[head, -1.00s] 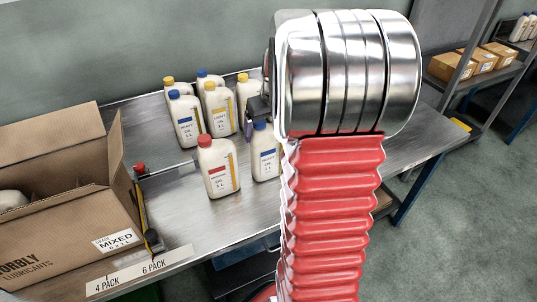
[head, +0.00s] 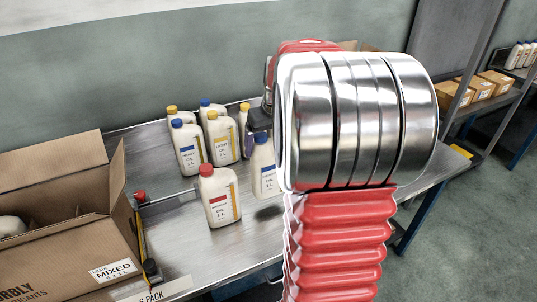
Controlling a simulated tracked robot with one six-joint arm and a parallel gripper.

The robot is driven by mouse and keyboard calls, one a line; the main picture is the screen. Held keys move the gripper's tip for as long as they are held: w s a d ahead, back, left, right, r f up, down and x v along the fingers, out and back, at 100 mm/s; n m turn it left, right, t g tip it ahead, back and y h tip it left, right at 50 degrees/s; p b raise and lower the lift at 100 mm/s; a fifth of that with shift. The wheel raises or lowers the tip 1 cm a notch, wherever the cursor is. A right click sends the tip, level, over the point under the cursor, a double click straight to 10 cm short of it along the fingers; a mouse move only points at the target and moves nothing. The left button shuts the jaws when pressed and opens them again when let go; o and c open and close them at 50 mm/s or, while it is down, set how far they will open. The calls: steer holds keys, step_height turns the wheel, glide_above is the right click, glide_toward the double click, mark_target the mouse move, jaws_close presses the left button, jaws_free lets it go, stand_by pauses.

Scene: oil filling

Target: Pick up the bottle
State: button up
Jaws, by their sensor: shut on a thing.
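A white bottle with a blue cap (head: 264,172) hangs under my gripper (head: 260,127), left of my arm's silver wrist. The gripper is shut on its top, and the bottle is held a little above the table, with a dark shadow below it. My arm hides its right side. A red-capped bottle (head: 219,199) stands in front, to its left. Behind stand several more bottles with blue and yellow caps, such as a blue-capped one (head: 188,150) and a yellow-capped one (head: 221,142).
The metal table (head: 170,236) bears an open cardboard box (head: 70,255) marked MIXED at left. A rail with a red knob (head: 140,196) lies beside the box. Shelves with small boxes (head: 474,90) stand at far right. The table front right of the red-capped bottle is clear.

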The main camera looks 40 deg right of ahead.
steer(key=shift+r, duration=2.25)
